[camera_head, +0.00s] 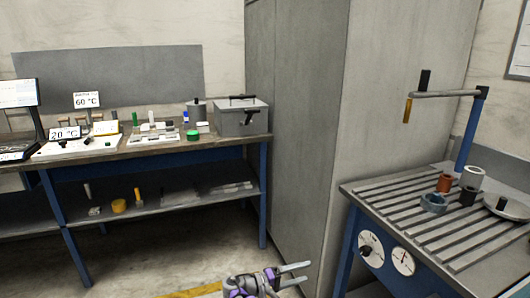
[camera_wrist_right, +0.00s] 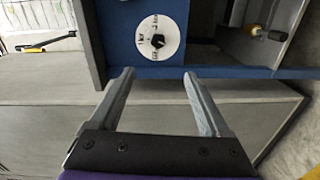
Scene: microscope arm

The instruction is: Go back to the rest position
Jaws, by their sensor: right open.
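My right gripper (camera_head: 294,274) is low at the bottom of the head view, over the floor in front of the grey cabinet. Its two fingers are apart with nothing between them. The right wrist view shows the same open fingers (camera_wrist_right: 160,90), with a white dial (camera_wrist_right: 160,38) on a blue panel beyond them. My left gripper does not show in either view.
A slatted workbench (camera_head: 420,225) with several cups and a blue post arm (camera_head: 470,135) stands at right. A tall grey cabinet (camera_head: 325,130) is in the middle. A blue-framed lab bench (camera_head: 200,148) with instruments stands at left. Open floor (camera_head: 150,265) lies in front of it.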

